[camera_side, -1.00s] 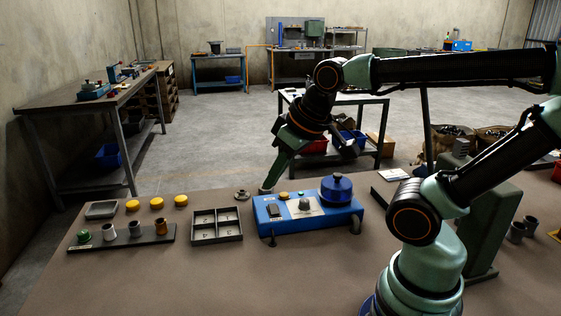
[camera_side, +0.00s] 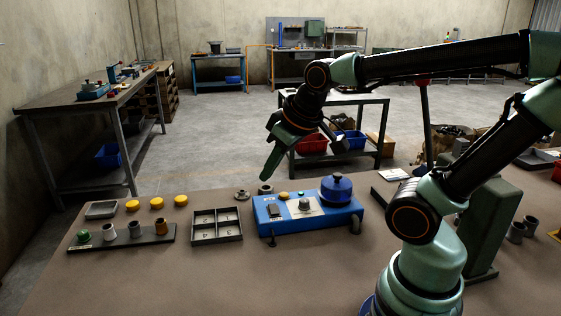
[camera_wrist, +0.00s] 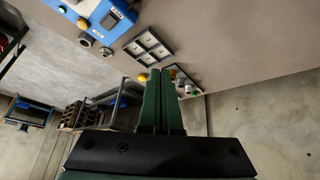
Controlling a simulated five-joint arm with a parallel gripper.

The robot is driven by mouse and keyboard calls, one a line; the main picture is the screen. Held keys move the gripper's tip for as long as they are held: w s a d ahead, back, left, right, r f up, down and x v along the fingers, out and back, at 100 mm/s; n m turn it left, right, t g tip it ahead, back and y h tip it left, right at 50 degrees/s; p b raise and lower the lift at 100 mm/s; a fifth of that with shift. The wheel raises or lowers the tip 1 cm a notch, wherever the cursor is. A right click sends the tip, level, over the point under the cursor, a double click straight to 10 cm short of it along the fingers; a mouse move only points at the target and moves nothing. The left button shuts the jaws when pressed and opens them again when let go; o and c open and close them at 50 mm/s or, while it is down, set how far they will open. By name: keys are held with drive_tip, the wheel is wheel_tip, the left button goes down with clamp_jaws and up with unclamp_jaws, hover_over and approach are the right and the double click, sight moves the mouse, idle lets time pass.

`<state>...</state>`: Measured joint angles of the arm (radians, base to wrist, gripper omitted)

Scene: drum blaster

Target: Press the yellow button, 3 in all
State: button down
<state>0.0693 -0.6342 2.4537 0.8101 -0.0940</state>
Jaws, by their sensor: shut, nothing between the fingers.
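The blue box (camera_side: 325,222) stands on the table and carries a small yellow button (camera_side: 284,195) at its back left corner. In the wrist view the blue box (camera_wrist: 95,18) is at the top left, with the yellow button (camera_wrist: 62,9) near its edge. My gripper (camera_side: 265,177) is shut and empty. In the side view its tip shows above and left of the yellow button, apart from it. In the wrist view my gripper (camera_wrist: 161,74) points towards the table, with the box off to the upper left.
Three yellow discs (camera_side: 156,203) lie at the back left, behind a dark rack (camera_side: 122,239) of small parts. A divided tray (camera_side: 217,227) sits left of the box. A blue round-knobbed lid (camera_side: 337,187) tops the box's right end.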

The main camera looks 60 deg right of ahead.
drive_tip(key=w+d+f+n+h, duration=0.1)
drive_tip(key=w+d+f+h, duration=0.15)
drive_tip(key=w+d, duration=0.65)
drive_tip(key=n, duration=0.1)
hover_over(286, 195)
wheel_tip(286, 195, down, 6)
drive_tip(key=shift+t+h, duration=0.3)
drive_tip(key=shift+h, duration=0.15)
drive_tip(key=shift+f, duration=0.1)
drive_tip(key=shift+f, duration=4.3)
drive_tip(key=shift+f, duration=0.1)
drive_tip(key=shift+d+f, duration=0.1)
drive_tip(key=shift+f, duration=0.2)
drive_tip(key=shift+f, duration=0.5)
drive_tip(key=shift+r, duration=0.9)
